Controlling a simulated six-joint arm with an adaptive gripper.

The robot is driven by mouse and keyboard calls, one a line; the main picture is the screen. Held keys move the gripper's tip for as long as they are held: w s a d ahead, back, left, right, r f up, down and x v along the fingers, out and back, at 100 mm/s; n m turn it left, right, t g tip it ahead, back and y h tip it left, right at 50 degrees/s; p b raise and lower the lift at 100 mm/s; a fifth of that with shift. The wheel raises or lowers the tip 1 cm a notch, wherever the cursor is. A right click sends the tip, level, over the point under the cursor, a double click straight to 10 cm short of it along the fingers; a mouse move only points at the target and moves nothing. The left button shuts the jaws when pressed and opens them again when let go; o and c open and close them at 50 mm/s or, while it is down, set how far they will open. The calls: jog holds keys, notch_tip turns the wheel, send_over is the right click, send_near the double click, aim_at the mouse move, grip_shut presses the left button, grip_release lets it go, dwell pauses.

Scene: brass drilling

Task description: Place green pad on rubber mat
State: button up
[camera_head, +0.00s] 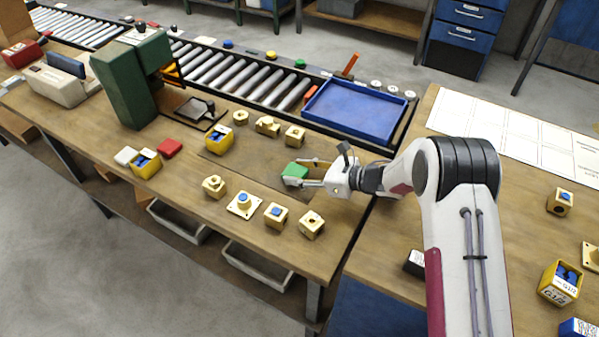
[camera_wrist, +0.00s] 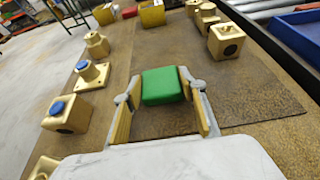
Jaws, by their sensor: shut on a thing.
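The green pad (camera_head: 295,170) is between the fingers of my gripper (camera_head: 303,176) in the head view. In the wrist view the green pad (camera_wrist: 163,85) sits at the tips of the two fingers, and my gripper (camera_wrist: 164,92) is shut on it. The brown rubber mat (camera_head: 258,160) lies flat on the wooden bench, and it also shows in the wrist view (camera_wrist: 250,92). The pad is over the mat. I cannot tell whether its underside touches the mat.
Brass blocks stand around the mat, one (camera_head: 294,135) behind it and one (camera_head: 312,224) in front. A yellow box (camera_head: 219,139) is at its left end. A blue tray (camera_head: 355,110) is behind right, and a green drill press (camera_head: 130,80) is at left.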

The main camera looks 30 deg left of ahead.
aim_at(298, 172)
jog(key=shift+f, duration=0.15)
jog(key=o, duration=1.1)
jog(key=shift+o, duration=0.2)
jog(key=shift+d, duration=0.1)
jog(key=v, duration=0.5)
notch_tip(298, 172, up, 5)
jog(key=shift+r, duration=1.05)
